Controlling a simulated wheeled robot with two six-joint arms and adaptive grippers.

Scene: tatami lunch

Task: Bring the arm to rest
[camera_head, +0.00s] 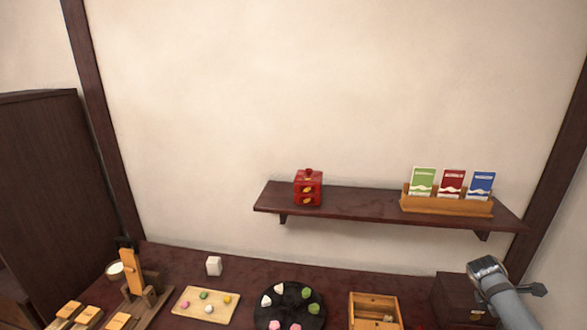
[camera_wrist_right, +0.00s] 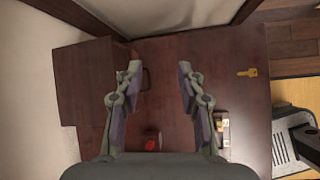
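My right arm (camera_head: 490,275) comes in at the lower right of the head view, above the right end of the dark table and in front of a dark wooden box. Its fingers cannot be made out in that view. My left arm and gripper do not show in either view.
The dark table (camera_head: 240,258) holds a cream board (camera_head: 183,308), a black round tray (camera_head: 262,312), a wooden box (camera_head: 356,312) and the dark box (camera_head: 447,289). A wall shelf (camera_head: 360,198) hangs above. A gold key (camera_wrist_right: 247,72) lies on the tabletop.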

